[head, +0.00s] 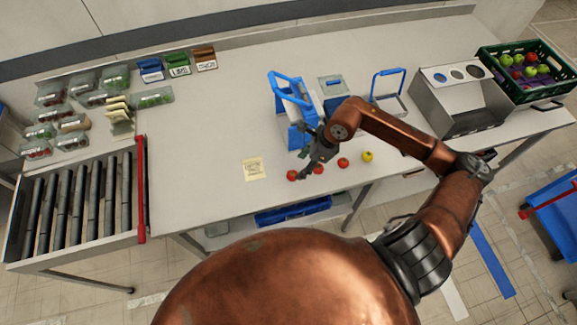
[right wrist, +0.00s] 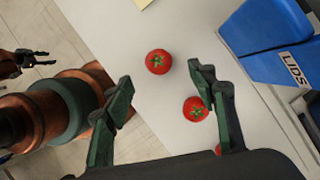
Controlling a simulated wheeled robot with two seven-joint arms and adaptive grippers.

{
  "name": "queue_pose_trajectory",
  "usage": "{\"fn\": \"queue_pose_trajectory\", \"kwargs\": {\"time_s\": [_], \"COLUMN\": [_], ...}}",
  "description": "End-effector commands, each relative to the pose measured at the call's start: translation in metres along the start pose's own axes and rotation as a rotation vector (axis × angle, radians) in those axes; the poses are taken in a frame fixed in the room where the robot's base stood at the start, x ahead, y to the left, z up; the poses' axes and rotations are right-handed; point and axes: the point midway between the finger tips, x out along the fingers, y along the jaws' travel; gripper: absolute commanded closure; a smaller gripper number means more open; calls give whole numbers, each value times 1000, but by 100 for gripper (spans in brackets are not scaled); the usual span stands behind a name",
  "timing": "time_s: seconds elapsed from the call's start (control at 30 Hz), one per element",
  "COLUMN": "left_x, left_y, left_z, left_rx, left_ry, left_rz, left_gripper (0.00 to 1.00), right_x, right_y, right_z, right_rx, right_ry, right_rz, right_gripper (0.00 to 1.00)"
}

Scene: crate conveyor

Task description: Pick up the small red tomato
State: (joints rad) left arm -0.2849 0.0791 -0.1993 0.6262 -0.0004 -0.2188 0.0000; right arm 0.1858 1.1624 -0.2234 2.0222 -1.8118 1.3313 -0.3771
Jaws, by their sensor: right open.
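Three red tomatoes lie in a row near the table's front edge: a left one (head: 292,175), a middle one (head: 318,169) and a right one (head: 343,162). I cannot tell surely which is smallest. My right gripper (head: 306,155) is open and empty above the left two. In the right wrist view, the left tomato (right wrist: 158,62) shows beyond and between my open fingertips (right wrist: 160,78). The middle tomato (right wrist: 195,109) is partly behind one finger, and a third is mostly hidden below. My left gripper (right wrist: 40,59) shows small in that view, its fingers apart, away from the tomatoes.
A yellow fruit (head: 367,156) ends the row. A yellow note (head: 253,168) lies left of it. A blue lid holder (head: 290,100) stands behind my right gripper. A roller conveyor (head: 75,205) is at left, a green crate (head: 520,85) at far right. The table's middle left is clear.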

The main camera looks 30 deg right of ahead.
Motion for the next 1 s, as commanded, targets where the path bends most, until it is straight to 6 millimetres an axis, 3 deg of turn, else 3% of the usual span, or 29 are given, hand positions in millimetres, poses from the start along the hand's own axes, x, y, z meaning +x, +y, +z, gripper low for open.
{"fn": "queue_pose_trajectory", "kwargs": {"time_s": [0.4,0.63,0.8,0.9,1.0], "left_x": [-11,-13,-12,-12,-12], "left_y": [2,0,-1,-1,-1], "left_z": [37,21,2,2,5], "left_rx": [-8,-4,-1,0,-1], "left_ry": [-47,-27,-2,-2,-6], "left_rz": [1,0,-1,-1,-1], "left_gripper": [60,60,60,60,60], "right_x": [41,70,73,73,73], "right_y": [2,1,1,1,1], "right_z": [-8,-8,-7,-7,-7], "right_rx": [22,20,17,16,16], "right_ry": [-1,0,0,0,0], "right_rz": [-4,-6,-6,-6,-5], "right_gripper": [48,48,48,48,55]}}
